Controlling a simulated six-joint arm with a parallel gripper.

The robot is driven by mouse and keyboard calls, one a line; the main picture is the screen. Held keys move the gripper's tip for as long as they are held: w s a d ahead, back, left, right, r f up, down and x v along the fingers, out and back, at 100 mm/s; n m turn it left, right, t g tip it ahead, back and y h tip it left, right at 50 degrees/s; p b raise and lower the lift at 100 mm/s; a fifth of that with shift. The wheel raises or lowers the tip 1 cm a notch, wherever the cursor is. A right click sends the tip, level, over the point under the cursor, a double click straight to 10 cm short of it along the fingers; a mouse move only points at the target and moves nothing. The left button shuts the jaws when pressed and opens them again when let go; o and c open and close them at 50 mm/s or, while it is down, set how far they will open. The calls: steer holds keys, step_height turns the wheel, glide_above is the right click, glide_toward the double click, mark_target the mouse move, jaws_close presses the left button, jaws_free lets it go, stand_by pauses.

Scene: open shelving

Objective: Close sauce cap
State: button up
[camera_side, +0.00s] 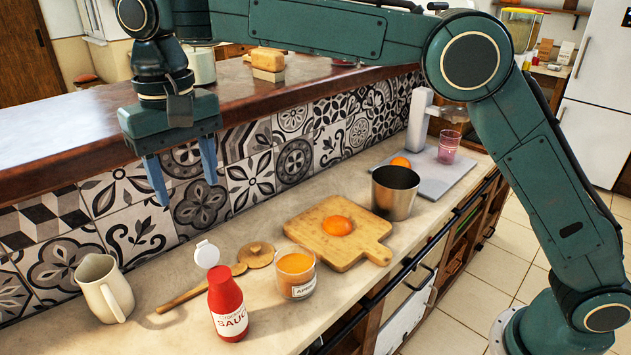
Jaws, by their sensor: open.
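The red sauce bottle (227,308) stands upright near the front of the counter, with a white label facing the camera. Its white flip cap (207,254) is swung up, open, above the bottle's top and a little to the left. My gripper (183,193) is above and behind the bottle, up and to the left of it in the picture. It points down, its two blue-grey fingers spread apart with nothing between them. It is clear of the bottle and the cap.
A cream pitcher (104,288) stands left of the bottle. A wooden spoon (200,290) lies behind it, near a round wooden lid (256,254). An orange-filled jar (296,276) stands close on the right. Beyond are a cutting board (310,222) and a metal cup (395,192). A tiled wall rises behind.

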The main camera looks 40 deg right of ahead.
mark_target(203, 244)
step_height(203, 244, down, 12)
steer(key=shift+f, duration=0.2)
stand_by(0.5)
steer(key=shift+c, duration=0.3)
steer(key=c, duration=0.9)
